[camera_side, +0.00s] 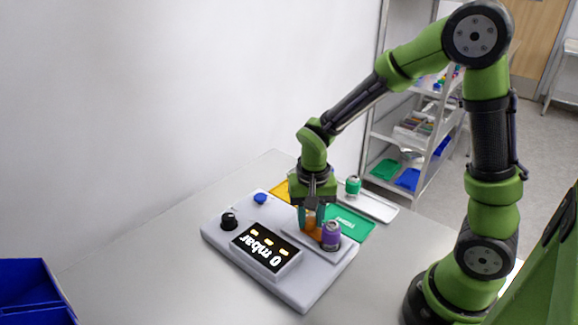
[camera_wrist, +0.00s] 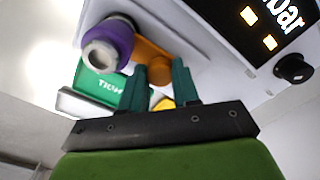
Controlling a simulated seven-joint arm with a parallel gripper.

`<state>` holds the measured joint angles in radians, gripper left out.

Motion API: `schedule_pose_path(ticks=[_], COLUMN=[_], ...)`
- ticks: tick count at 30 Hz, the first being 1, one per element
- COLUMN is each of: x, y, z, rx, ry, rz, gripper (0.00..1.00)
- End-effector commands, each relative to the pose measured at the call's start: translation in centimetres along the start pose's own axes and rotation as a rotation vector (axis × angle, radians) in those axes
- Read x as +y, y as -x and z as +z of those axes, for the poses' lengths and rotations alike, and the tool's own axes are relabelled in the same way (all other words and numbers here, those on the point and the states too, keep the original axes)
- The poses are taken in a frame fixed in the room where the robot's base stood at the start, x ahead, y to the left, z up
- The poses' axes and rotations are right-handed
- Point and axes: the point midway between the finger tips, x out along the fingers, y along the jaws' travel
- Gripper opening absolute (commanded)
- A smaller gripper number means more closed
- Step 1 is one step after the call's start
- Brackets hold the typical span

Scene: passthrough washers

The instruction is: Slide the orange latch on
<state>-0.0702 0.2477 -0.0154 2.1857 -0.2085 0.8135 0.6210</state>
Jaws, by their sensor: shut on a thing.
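The orange latch (camera_side: 313,229) sits on the right part of a light grey device (camera_side: 285,291), beside a purple cylinder (camera_side: 331,236). In the wrist view the orange latch (camera_wrist: 148,50) runs from beside the purple cylinder (camera_wrist: 108,42) toward my fingertips. My gripper (camera_side: 311,217) points down over the latch, with its teal fingers at either side of it. In the wrist view my gripper (camera_wrist: 162,68) is shut on the latch. The fingers hide part of the latch, and its exact slide position is hard to tell.
The device carries a black display (camera_side: 266,248) reading "0 mbar", a black knob (camera_side: 229,221) and a blue button (camera_side: 260,198).

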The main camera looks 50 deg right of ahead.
Motion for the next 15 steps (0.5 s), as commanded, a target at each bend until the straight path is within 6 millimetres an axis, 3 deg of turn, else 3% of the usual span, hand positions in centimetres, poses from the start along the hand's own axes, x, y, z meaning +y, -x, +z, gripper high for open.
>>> schedule_pose_path(ticks=[1, 6, 15], x=[0.32, 0.29, 0.19], y=[0.02, 0.00, 0.17], z=[0.30, 0.26, 0.18], rx=[-0.011, -0.010, -0.007], ry=[-0.007, -0.007, -0.005], rz=[0.009, 0.008, 0.006], gripper=[0.33, 0.57, 0.57])
